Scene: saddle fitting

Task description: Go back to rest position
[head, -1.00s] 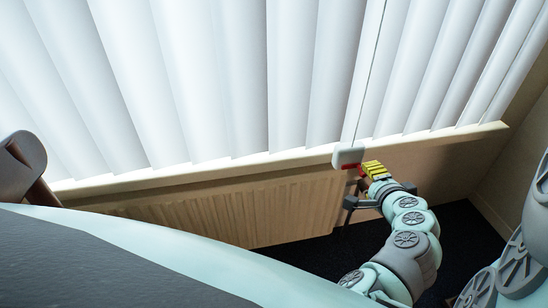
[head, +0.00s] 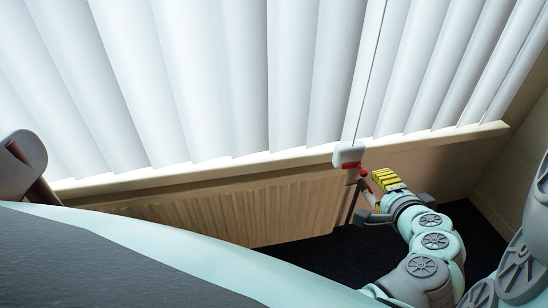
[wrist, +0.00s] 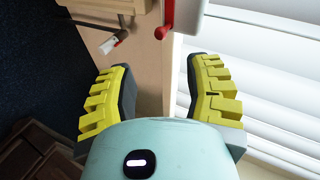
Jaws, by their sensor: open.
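My gripper (head: 371,196) is at the right of the head view, below the window sill, with its yellow-padded fingers apart. The wrist view shows the open gripper (wrist: 159,67) with nothing between its fingers. A white saddle-like block (head: 348,154) with a red part (head: 354,166) sits at the sill edge, just up and left of my gripper. In the wrist view the red part (wrist: 167,18) lies ahead of the fingers, apart from them.
White vertical blinds (head: 230,80) hang above the pale sill (head: 200,172). A ribbed radiator (head: 250,213) is under the sill. A small white-tipped knob (wrist: 108,46) shows in the wrist view. Dark floor (head: 330,255) lies below.

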